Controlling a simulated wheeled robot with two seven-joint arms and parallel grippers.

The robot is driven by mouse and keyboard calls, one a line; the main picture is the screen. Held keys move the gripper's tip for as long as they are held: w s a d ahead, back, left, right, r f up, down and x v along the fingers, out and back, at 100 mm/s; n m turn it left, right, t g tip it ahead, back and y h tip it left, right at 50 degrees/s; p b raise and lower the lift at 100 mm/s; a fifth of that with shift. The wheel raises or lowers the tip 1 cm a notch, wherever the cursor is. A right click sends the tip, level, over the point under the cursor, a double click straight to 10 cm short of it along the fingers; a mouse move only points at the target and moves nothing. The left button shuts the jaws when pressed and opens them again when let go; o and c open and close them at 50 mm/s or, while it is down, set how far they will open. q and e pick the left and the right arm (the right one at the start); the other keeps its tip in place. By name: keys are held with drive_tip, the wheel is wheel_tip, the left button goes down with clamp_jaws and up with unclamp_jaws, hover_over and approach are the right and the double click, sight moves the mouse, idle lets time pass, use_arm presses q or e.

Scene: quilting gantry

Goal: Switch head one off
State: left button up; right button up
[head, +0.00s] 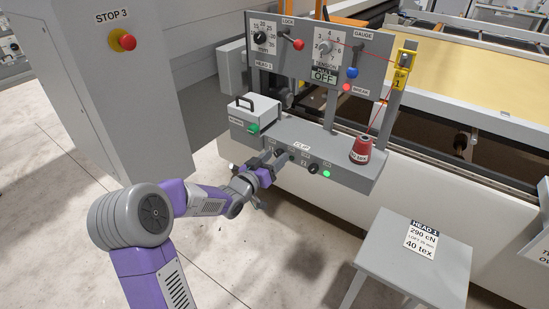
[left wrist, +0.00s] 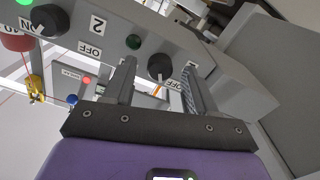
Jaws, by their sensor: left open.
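My left gripper (head: 272,162) is at the front of the grey control shelf (head: 340,168). Its fingers are open, one on each side of the knob; contact cannot be told. In the head view the gripper largely hides this knob. A small display (head: 323,76) on the upright panel reads OFF. My right gripper is not in view.
A second black knob (head: 313,168) with a lit green lamp (head: 326,174) is just right on the shelf. A red thread cone (head: 361,149) stands beyond it. A lidded box (head: 254,112) with a green button is at left. A grey stool (head: 387,256) stands in front.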

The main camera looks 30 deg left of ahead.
use_arm(q)
drive_tip(key=s, duration=0.7)
drive_tip(key=shift+a+p, duration=0.25)
drive_tip(key=shift+p, duration=0.05)
drive_tip(key=shift+w, duration=0.1)
drive_tip(key=s+d+f+n+g+h, duration=0.1)
drive_tip(key=d+f+g, duration=0.4)
drive_tip(key=f, duration=0.6)
drive_tip(key=s+d+f+n+g, duration=0.1)
drive_tip(key=d+f+g, duration=0.1)
drive_tip(key=d+f, duration=0.75)
drive_tip(key=s+d+f+g, duration=0.5)
drive_tip(key=s+f, duration=0.4)
drive_tip(key=s, duration=0.1)
drive_tip(key=s+d+f+m+g+h, duration=0.1)
drive_tip(key=s+d+f+g, duration=0.4)
drive_tip(key=s+f, duration=0.4)
drive_tip(key=shift+s+d+m+g+h, duration=0.3)
drive_tip(key=shift+s+d, duration=0.35)
drive_tip(key=shift+s, duration=0.4)
drive_tip(key=shift+c, duration=0.3)
